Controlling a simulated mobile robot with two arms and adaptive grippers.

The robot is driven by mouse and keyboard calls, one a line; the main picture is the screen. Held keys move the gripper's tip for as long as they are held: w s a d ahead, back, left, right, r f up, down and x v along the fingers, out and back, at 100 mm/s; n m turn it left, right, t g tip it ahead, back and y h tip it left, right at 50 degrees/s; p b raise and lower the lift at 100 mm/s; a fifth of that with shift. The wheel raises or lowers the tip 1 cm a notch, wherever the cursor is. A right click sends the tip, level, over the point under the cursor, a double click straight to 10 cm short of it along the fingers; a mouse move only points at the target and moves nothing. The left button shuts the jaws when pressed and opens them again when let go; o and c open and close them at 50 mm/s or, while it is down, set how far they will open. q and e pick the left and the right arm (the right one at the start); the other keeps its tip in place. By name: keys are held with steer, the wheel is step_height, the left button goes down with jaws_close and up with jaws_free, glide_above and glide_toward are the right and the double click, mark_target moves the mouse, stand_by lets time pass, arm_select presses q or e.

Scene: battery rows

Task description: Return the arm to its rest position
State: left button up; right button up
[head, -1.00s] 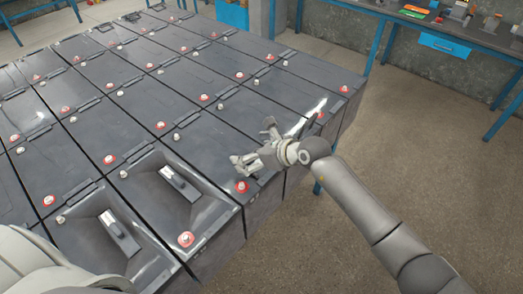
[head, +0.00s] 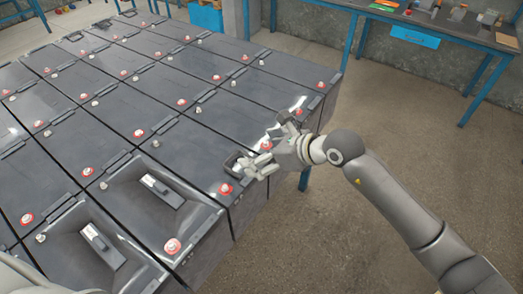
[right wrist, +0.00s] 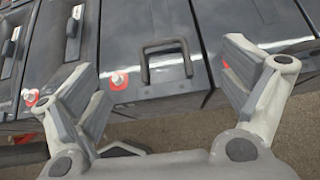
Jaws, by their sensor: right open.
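My right gripper (head: 262,155) is open and empty at the right edge of the battery rows in the head view. In the right wrist view its two fingers (right wrist: 168,90) stand wide apart, with a battery handle (right wrist: 167,62) showing between them. The fingers do not close on it. The grey arm comes in from the lower right, bent at the elbow. My left gripper is not in view; a pale arm part shows at the lower left corner.
Dark batteries (head: 130,125) with red and white terminals fill the left and middle. Two near ones have recessed tops with grey handles (head: 160,190). A workbench (head: 440,25) with blue legs stands at the back right. The concrete floor (head: 300,235) is clear on the right.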

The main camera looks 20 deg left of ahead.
stand_by(0.4)
steer(key=w+d+f+m+t+y+b, duration=0.1)
steer(key=w+d+f+m+t+y, duration=0.2)
steer(key=f+m, duration=0.65)
steer(key=w+d+f+m+t+b, duration=0.1)
steer(key=d+f+m+t, duration=0.3)
steer(key=f+m, duration=0.6)
steer(key=s+d+f+m+h+b, duration=0.1)
steer(key=s+d+f+m+h, duration=0.25)
steer(key=d+f+m, duration=0.5)
steer(key=s+d+f+m+h, duration=0.2)
steer(key=d+f+m+h, duration=0.3)
steer(key=f, duration=0.6)
steer(key=s+d+f+m+g+h, duration=0.1)
steer(key=s+d+f+m+g, duration=0.1)
steer(key=s+d+f+m, duration=0.45)
steer(key=s+d+f+m+g+h+b, duration=0.1)
steer(key=s+d+f+g+h, duration=0.15)
steer(key=s+f, duration=0.75)
steer(key=s+d+f+m+g+h, duration=0.15)
steer(key=s+d+f+m, duration=0.3)
steer(key=s, duration=0.75)
steer(key=s+d+f+m+g, duration=0.2)
steer(key=s+g, duration=0.1)
steer(key=s, duration=1.1)
steer(key=shift+m+g+b, duration=0.3)
